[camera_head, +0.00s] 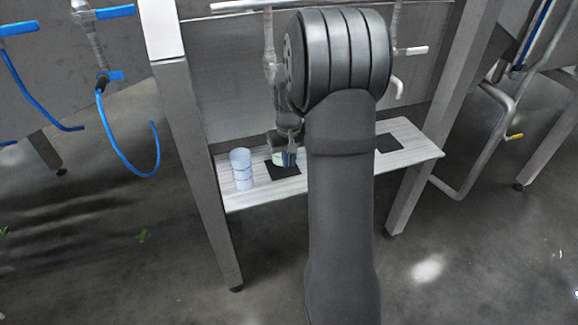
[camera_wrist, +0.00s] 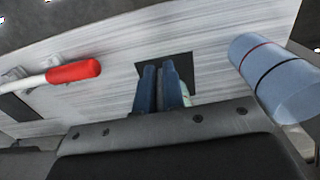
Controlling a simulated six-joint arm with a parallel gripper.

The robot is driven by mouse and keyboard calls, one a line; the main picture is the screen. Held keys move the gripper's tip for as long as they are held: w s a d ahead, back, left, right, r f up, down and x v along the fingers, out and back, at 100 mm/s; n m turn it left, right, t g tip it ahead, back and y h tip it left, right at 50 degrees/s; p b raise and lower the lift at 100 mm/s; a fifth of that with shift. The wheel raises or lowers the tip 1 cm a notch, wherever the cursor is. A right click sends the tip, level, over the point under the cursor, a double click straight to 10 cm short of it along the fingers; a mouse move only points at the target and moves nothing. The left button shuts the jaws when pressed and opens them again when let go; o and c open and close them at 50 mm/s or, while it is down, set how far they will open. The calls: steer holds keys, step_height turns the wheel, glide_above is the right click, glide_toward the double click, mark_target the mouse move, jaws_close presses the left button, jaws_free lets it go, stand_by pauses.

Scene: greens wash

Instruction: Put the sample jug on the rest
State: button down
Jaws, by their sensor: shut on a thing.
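My gripper (camera_head: 289,158) is low over a black square pad (camera_head: 285,172) on the pale wood-grain shelf. It is shut on a small pale green-white thing (camera_head: 278,158), which I take to be the sample jug. In the wrist view a sliver of the jug (camera_wrist: 186,95) shows beside the blue fingers (camera_wrist: 163,68), in front of the black pad (camera_wrist: 181,60); most of it is hidden. I cannot tell whether it touches the pad. A second black square (camera_head: 389,143) lies at the shelf's right. I cannot tell which square is the rest.
A translucent blue cylinder (camera_head: 241,168) with dark and red bands stands at the shelf's left end, close to my gripper. In the wrist view a red handle (camera_wrist: 73,72) on a pale pipe is at the left. Bare shelf (camera_head: 415,140) shows at the right end.

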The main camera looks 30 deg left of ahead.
steer(key=shift+f, duration=1.35)
steer(key=shift+f, duration=0.15)
steer(key=c, duration=1.5)
jaws_free()
steer(key=shift+c, duration=0.2)
step_height(320, 180, up, 12)
step_height(320, 180, down, 12)
steer(key=shift+f, duration=0.25)
steer(key=shift+r, duration=2.25)
